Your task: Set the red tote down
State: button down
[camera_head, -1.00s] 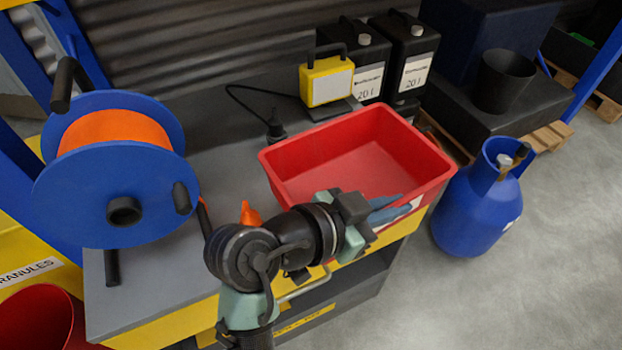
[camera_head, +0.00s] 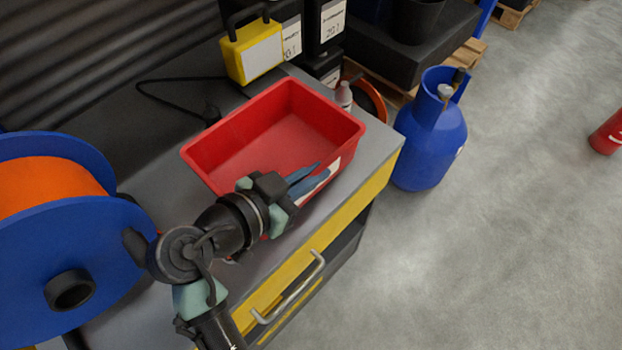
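The red tote (camera_head: 270,138) is upright and looks empty inside, with a pale label on its front wall. It is over the grey bench top (camera_head: 378,150), close to its surface; I cannot tell if its base touches. My gripper (camera_head: 316,172) is at the tote's front wall, its bluish fingers at the rim and over the label. It appears shut on that wall, though the exact contact is hard to see.
A blue reel with orange line (camera_head: 55,190) stands left. A yellow boxy unit (camera_head: 255,52) with a cable is behind the tote, and a small bottle (camera_head: 344,96) is at its back right. A blue cylinder (camera_head: 432,130) stands on the floor. Bare bench shows right of the tote.

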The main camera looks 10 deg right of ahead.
jog(key=shift+f, duration=1.2)
jog(key=shift+f+b, duration=0.2)
jog(key=shift+b, duration=0.15)
jog(key=c, duration=1)
grip_release()
jog(key=shift+c, duration=0.2)
jog(key=shift+r, duration=0.15)
